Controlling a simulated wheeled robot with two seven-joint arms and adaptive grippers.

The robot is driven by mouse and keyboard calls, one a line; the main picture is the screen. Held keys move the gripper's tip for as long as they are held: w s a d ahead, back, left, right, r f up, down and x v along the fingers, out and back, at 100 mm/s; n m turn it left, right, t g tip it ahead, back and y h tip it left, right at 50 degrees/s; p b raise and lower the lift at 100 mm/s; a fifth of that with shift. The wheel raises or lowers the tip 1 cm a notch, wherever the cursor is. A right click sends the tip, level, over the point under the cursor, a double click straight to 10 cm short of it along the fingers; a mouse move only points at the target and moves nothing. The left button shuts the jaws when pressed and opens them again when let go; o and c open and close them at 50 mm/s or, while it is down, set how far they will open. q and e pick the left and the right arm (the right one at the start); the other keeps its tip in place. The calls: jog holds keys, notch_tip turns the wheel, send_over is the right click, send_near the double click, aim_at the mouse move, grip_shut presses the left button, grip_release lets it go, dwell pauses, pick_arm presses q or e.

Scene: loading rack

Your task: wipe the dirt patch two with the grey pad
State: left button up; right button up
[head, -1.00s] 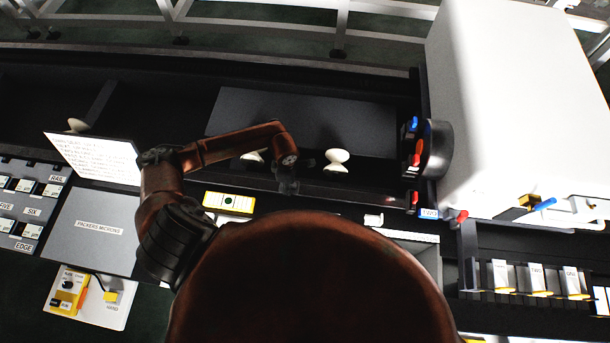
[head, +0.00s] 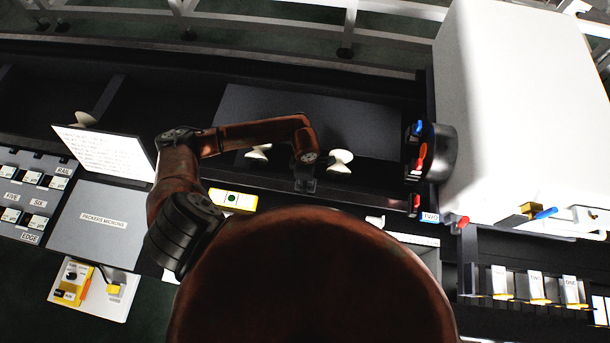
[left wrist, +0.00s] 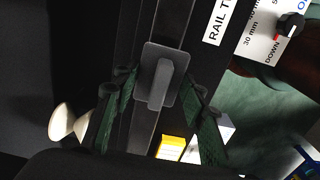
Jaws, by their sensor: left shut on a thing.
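My left gripper (head: 305,186) hangs over the dark rack between two pale knobs in the head view, pointing down. In the left wrist view the grey pad (left wrist: 159,62), a rounded plate with a raised grip, lies between the green fingers of my left gripper (left wrist: 160,118). The gripper is shut on the pad. In the head view the pad is too small and dark to tell from the gripper. I cannot make out dirt patch two in either view. My right gripper is not in view.
The pale knobs (head: 341,161) stand on either side of the gripper, and a dark grey panel (head: 330,115) lies behind. A yellow box (head: 233,201) is nearer. A large white block (head: 520,110) and red and blue handles (head: 421,157) stand to the right. A written board (head: 103,153) stands left.

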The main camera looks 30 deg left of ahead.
pick_arm(q)
jog(key=shift+r+p, duration=0.7)
jog(key=shift+r, duration=1.1)
